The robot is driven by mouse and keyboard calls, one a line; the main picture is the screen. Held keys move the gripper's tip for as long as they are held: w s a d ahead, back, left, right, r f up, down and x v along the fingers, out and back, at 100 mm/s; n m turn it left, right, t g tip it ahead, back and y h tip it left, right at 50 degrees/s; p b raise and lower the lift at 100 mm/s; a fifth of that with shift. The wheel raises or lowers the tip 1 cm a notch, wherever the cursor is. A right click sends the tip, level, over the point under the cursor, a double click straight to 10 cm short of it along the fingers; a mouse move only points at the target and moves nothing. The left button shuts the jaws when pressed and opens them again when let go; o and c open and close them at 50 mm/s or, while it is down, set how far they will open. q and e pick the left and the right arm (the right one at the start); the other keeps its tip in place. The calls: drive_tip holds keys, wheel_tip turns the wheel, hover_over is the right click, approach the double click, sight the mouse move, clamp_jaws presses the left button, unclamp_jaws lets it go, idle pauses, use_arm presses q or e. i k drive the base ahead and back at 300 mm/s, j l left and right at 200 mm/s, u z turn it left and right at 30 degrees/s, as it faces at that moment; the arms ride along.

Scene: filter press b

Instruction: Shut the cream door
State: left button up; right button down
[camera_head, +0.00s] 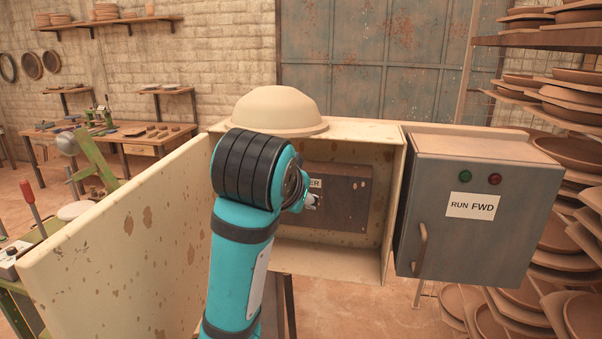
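The cream door (120,255) stands wide open at the left, swung out towards me from the left side of the cream cabinet (392,205). It is flaked with brown spots. One teal arm of mine rises from the bottom centre in front of the cabinet opening, just right of the door. Its black-banded joint hides part of the opening and the door's hinge side. I cannot tell whether the arm touches the door.
A brown box (350,195) with a partly hidden label sits inside the cabinet. A cream bowl-like dome (277,110) rests on top. A grey "RUN FWD" box (480,215) with a handle adjoins at right. Plate racks stand far right; a green-framed bench (22,300) is behind the door.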

sight(134, 265)
drive_tip(key=k+l, duration=0.75)
